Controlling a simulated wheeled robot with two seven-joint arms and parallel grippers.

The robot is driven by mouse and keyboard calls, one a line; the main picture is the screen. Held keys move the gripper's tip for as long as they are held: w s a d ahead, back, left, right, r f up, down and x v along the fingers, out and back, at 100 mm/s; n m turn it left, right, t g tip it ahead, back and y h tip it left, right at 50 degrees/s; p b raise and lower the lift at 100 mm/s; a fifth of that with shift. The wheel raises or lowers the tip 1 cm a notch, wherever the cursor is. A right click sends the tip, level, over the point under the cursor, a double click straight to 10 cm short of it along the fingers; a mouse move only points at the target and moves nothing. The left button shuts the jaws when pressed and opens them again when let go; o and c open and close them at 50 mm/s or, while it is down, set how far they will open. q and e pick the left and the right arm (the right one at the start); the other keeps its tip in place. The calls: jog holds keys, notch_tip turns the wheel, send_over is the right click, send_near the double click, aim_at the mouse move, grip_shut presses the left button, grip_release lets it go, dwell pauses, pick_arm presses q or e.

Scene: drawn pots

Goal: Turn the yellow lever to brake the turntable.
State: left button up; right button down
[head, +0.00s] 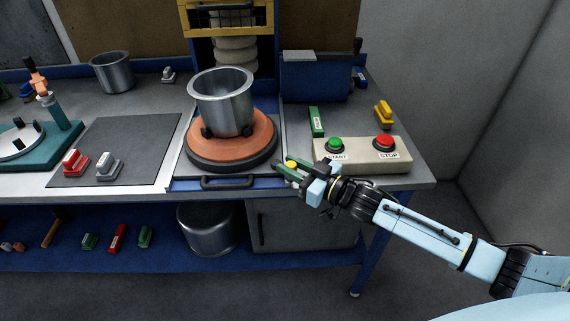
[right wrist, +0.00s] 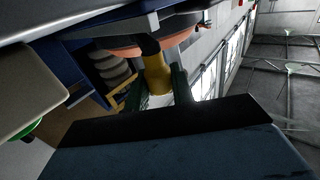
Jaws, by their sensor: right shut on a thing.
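The turntable (head: 207,147) is an orange disc on a dark base in a blue-framed bay, with a steel pot (head: 222,103) standing on it. The yellow lever (head: 291,164) shows as a small yellow end at the bay's front right, mostly hidden by my right gripper. My right gripper (head: 287,168) is shut on it. In the right wrist view the yellow lever (right wrist: 156,72) stands between the two dark green fingers (right wrist: 160,88), below the turntable's orange rim (right wrist: 125,50). My left gripper is not in view.
A box with a green START button (head: 336,145) and a red STOP button (head: 384,142) sits just right of my right gripper. A dark handle (head: 228,181) is on the bay's front. Red and white stamps (head: 75,162) lie on a grey mat (head: 120,140) at left.

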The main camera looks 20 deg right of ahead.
jog(key=shift+w+d+n+g+y, duration=0.1)
jog(key=shift+d+n+g+y, duration=0.15)
jog(key=shift+n+g+y, duration=0.35)
jog(key=c, duration=1.2)
grip_release()
jog(key=v, duration=1.3)
jog(key=shift+d+f, duration=0.1)
jog(key=shift+f, duration=0.1)
